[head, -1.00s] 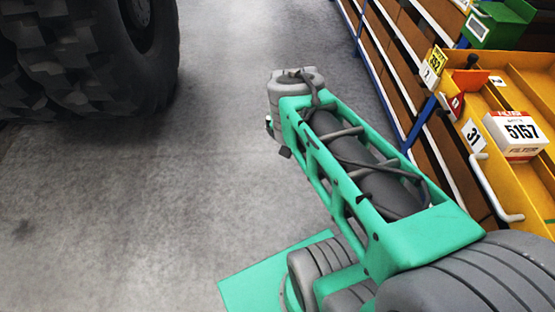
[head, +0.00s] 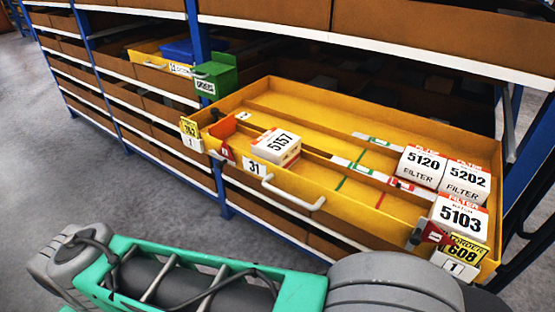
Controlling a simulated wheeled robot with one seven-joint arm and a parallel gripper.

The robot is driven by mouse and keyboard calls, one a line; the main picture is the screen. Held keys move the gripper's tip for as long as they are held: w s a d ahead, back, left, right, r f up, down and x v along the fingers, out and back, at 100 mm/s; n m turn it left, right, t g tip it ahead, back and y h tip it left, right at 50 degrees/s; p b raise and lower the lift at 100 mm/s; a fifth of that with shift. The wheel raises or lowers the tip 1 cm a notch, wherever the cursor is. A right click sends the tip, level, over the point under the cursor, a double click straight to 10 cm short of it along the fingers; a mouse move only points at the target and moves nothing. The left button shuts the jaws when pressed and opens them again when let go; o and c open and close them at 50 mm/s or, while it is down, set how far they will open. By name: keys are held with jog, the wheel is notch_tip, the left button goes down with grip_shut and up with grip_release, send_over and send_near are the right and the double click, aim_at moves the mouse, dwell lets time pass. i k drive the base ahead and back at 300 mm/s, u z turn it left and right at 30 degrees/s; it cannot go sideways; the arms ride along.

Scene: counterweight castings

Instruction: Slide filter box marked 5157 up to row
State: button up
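The white filter box marked 5157 (head: 277,150) lies in the front lane of the open yellow drawer (head: 330,195), near its left end behind the label 31. Boxes marked 5120 (head: 423,166), 5202 (head: 466,181) and 5103 (head: 459,212) stand at the drawer's right end. 5103 is in the front lane, with a clear stretch between it and 5157. 5120 and 5202 are side by side behind it. My green and grey arm crosses the bottom of the head view. My gripper's fingers do not show.
Green and red lines mark the drawer floor between the boxes. A green box (head: 215,82) sits on the shelf post to the left. A yellow tag 608 (head: 467,252) is at the right corner. Blue posts and shelf boards rise behind. Grey floor is open at left.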

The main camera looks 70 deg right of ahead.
aim_at(281, 148)
jog(key=z, duration=0.25)
jog(key=k, duration=0.4)
jog(key=i, duration=1.4)
jog(key=z, duration=1.6)
